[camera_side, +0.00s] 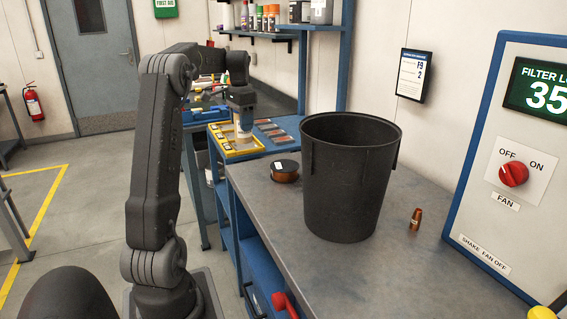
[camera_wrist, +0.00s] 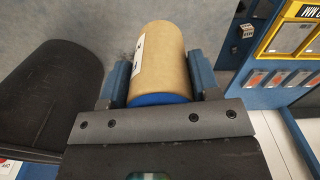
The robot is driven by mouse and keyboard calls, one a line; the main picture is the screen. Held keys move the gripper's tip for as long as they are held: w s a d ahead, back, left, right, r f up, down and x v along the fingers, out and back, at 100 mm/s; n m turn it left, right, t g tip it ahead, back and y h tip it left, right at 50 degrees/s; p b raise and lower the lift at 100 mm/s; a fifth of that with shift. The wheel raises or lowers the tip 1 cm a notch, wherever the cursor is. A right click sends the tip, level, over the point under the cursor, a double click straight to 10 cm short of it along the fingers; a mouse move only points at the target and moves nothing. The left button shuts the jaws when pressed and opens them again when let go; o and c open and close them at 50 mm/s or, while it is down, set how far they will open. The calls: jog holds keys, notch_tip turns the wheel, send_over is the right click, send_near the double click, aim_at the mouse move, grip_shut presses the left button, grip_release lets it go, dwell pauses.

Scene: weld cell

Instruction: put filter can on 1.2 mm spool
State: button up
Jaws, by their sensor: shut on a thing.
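My gripper (camera_side: 243,121) is shut on a tan cylindrical can with a blue end, which I take as the filter can (camera_wrist: 160,62). In the wrist view the fingers sit on both sides of the can, and a white label shows on its side. In the side view the can (camera_side: 243,134) hangs below my gripper, in front of or over the yellow tray; its height is hard to tell. A squat copper-brown spool (camera_side: 285,177) with a dark top and a white label lies on the grey bench, right of my gripper. Its size marking is not readable.
A tall black bin (camera_side: 350,180) stands on the bench (camera_side: 310,260) right beside the spool; it also shows in the wrist view (camera_wrist: 45,95). A small copper nozzle (camera_side: 415,219) stands further right. A yellow tray (camera_side: 232,157) and several coloured cards (camera_side: 270,130) lie left of the spool.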

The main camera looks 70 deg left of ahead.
jog(key=shift+w+d+f, duration=0.55)
jog(key=shift+w+f, duration=1.25)
jog(key=shift+w+d+f, duration=0.5)
jog(key=shift+w+f, duration=1.3)
jog(key=shift+w+d+f, duration=0.55)
jog(key=shift+w+f, duration=1.25)
jog(key=shift+f, duration=0.2)
jog(key=o, duration=1)
jog(key=shift+c, duration=0.2)
notch_tip(320, 180, up, 12)
jog(key=shift+r, duration=0.2)
